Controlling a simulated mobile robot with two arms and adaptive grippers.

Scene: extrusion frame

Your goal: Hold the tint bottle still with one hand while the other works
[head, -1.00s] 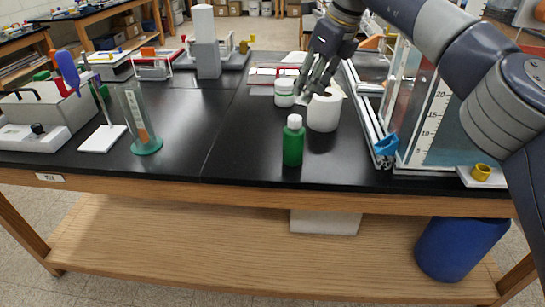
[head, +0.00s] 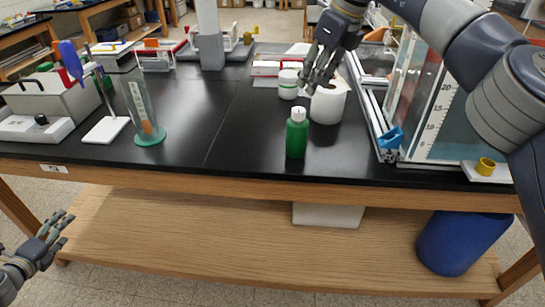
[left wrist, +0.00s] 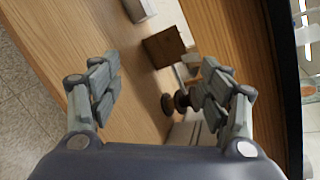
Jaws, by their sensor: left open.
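The tint bottle, green with a white cap (head: 297,138), stands upright near the front edge of the black bench top (head: 245,120). My left gripper (head: 62,228) is low at the left, in front of the bench and below its top, far from the bottle. It is open and empty, and its spread fingers show in the left wrist view (left wrist: 160,92). My right gripper (head: 317,84) hangs above and behind the bottle, near a white roll (head: 328,106) and a small white jar (head: 288,84). Its fingers overlap the roll in the picture, and I cannot tell whether they touch it.
An aluminium frame (head: 366,110) and a clear tank with a scale (head: 440,110) stand on the right. A glass cylinder on a green base (head: 149,135) and a white stand (head: 106,130) are on the left. A wooden shelf (head: 200,235) runs under the bench.

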